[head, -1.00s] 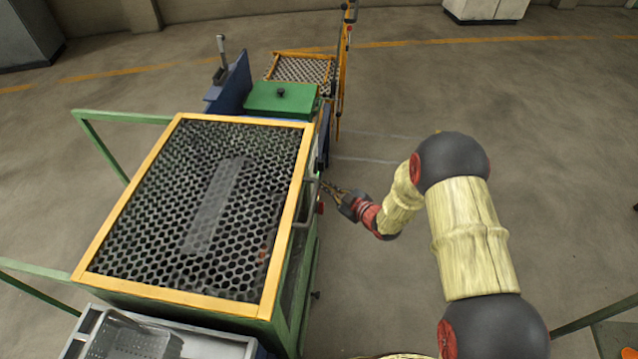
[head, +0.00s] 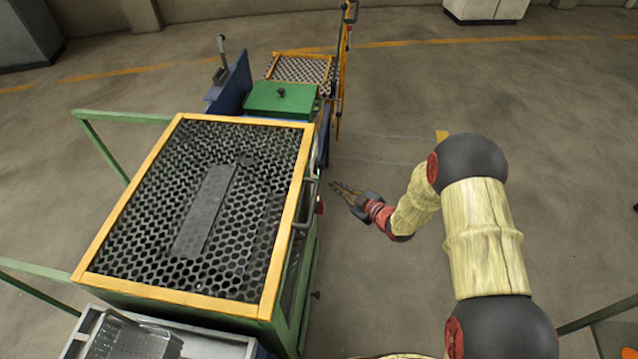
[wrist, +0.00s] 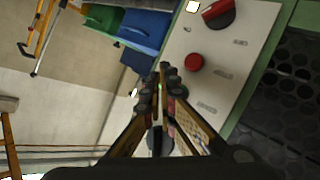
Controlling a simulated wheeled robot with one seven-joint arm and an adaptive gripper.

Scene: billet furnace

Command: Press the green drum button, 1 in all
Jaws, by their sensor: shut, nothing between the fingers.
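My gripper (head: 334,186) is shut and empty, off the right side of the mesh-topped machine (head: 283,240), with a small gap to it. In the wrist view my gripper (wrist: 163,72) points at a pale control panel (wrist: 250,25). The panel bears a round red button (wrist: 194,62), a red and black switch (wrist: 217,14) and several small labels. The green drum button is not clearly visible; my fingers cover part of the panel. In the head view a red control (head: 321,208) shows on the machine's side.
A curved handle (head: 308,202) sticks out from the machine's right side. A green lidded box (head: 282,98) and a blue upright plate (head: 232,85) stand behind it. A grey tray (head: 130,335) is at the front left. The floor right of the machine is open.

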